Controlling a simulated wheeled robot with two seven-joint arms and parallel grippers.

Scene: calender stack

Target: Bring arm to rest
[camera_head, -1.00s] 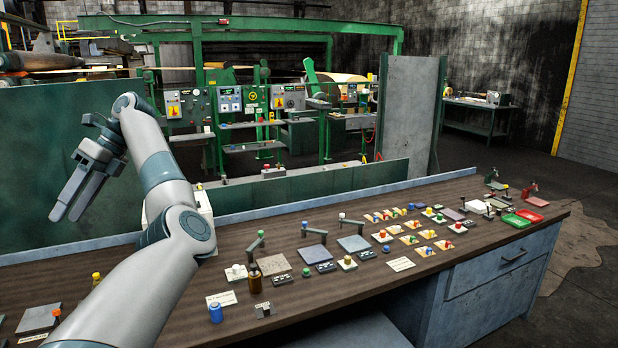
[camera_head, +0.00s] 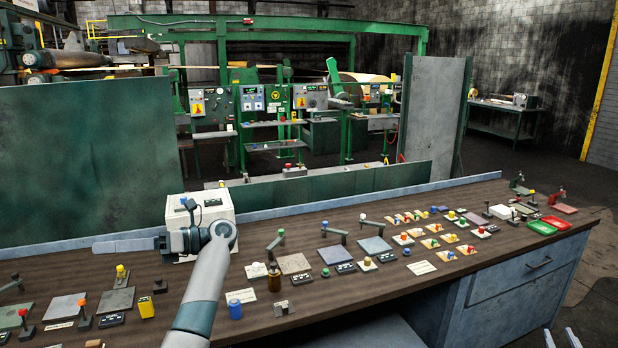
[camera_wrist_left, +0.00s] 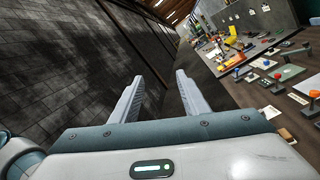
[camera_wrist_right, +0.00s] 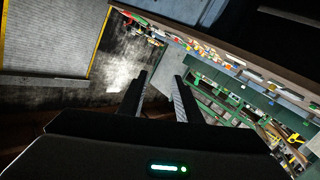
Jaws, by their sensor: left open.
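My left arm reaches in from the bottom of the head view. Its gripper (camera_head: 122,244) points left, seen nearly side-on over the back part of the bench, and covers part of the white box behind. In the left wrist view the two left fingers (camera_wrist_left: 159,82) stand apart with nothing between them. Only the fingertips of my right gripper (camera_head: 561,338) show at the bottom right of the head view. In the right wrist view its dark fingers (camera_wrist_right: 160,92) are apart and empty.
The brown bench (camera_head: 330,295) carries several small switches, buttons and plates. A white box (camera_head: 208,208) stands at its back. A brown bottle (camera_head: 274,278), blue jar (camera_head: 235,309) and yellow block (camera_head: 146,307) sit near my left arm. Red and green trays (camera_head: 541,228) lie at the far right.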

